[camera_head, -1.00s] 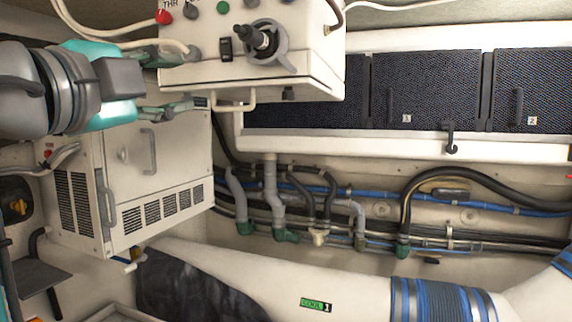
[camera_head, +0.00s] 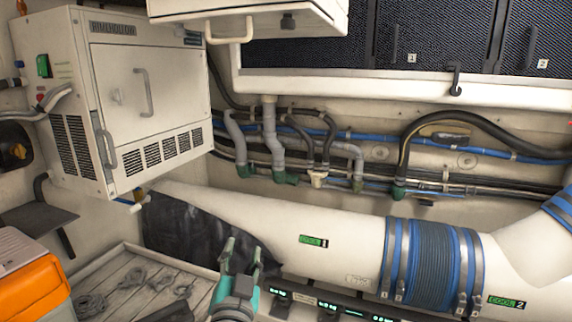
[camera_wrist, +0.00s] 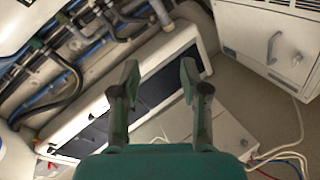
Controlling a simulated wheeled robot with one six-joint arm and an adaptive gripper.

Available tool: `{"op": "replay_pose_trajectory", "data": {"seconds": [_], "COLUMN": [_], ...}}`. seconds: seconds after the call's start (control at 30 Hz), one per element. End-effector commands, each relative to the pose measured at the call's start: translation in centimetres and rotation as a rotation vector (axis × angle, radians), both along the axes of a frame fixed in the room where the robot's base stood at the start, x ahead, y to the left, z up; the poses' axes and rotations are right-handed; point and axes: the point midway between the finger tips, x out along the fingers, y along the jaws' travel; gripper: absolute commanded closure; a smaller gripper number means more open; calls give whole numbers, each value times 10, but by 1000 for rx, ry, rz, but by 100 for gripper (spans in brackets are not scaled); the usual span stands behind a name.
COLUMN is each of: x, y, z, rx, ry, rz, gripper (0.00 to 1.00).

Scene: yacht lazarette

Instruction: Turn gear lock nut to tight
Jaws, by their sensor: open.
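The gear lock nut does not show in either view now. Only the lower part of the white control box (camera_head: 270,15) shows, at the top of the head view, with its front controls cut off. My gripper (camera_head: 243,250) is at the bottom middle of the head view, well below that box, with its two fingers apart and nothing between them. In the wrist view my gripper (camera_wrist: 158,70) is also open and empty. A white box (camera_wrist: 160,128) shows partly behind the fingers there; no nut can be made out on it.
A white vented cabinet (camera_head: 145,95) hangs at left. Dark-panelled lockers (camera_head: 430,35) line the upper right, above hoses and pipes. A large white duct (camera_head: 345,230) with a blue banded sleeve (camera_head: 433,262) runs below. An orange case (camera_head: 35,290) stands at lower left.

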Motion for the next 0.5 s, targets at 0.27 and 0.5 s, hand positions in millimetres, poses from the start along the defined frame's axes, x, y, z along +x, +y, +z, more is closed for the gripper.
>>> {"op": "replay_pose_trajectory", "data": {"seconds": [0.27, 0.5], "x": [-31, -76], "y": [-54, -100], "z": [-110, -186], "rx": [-171, -280], "ry": [74, 132], "rz": [49, 91], "gripper": [55, 55]}}
